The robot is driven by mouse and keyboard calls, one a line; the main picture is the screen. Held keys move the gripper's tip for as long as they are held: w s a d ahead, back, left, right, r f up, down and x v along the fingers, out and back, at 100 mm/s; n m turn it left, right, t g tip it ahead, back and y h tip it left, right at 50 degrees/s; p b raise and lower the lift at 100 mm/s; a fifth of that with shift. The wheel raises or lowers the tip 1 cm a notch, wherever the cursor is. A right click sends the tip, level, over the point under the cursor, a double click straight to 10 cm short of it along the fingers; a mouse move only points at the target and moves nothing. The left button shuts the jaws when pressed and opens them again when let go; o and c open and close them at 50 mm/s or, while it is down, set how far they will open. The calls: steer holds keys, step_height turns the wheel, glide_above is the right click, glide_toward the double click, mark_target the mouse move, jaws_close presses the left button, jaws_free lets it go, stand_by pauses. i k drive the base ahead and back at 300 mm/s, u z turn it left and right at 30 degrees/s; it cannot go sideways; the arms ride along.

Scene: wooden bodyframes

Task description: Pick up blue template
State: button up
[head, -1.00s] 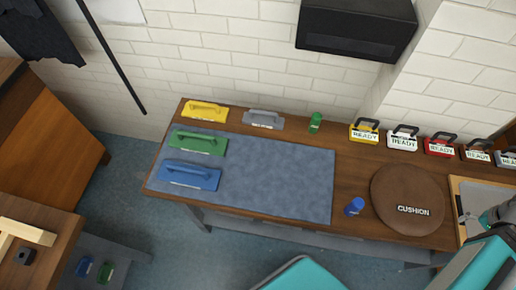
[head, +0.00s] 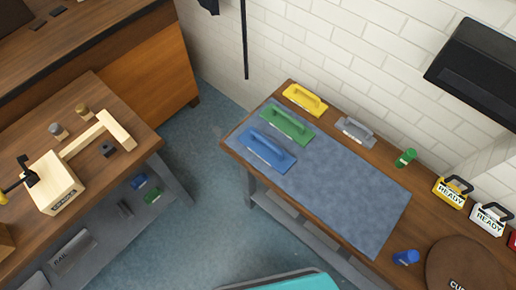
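The blue template (head: 266,149) is a flat blue plate with a raised handle. It lies at the left end of a blue-grey mat (head: 345,205) on the wooden table (head: 232,143). The green template (head: 287,124) lies just behind it, partly on the mat's far edge. A yellow template (head: 305,99) and a grey template (head: 354,131) lie farther back on bare wood near the wall. My gripper is not in view.
A green cup-like item (head: 405,157), a blue one (head: 406,257) and a brown round cushion (head: 462,268) sit toward the table's right. A second wooden bench (head: 97,95) with wooden parts stands at left. Blue floor (head: 215,160) lies open between them.

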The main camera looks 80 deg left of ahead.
mark_target(262, 147)
steer(key=u, duration=2.75)
steer(key=k, duration=0.55)
steer(key=u, duration=0.05)
steer(key=i, duration=0.5)
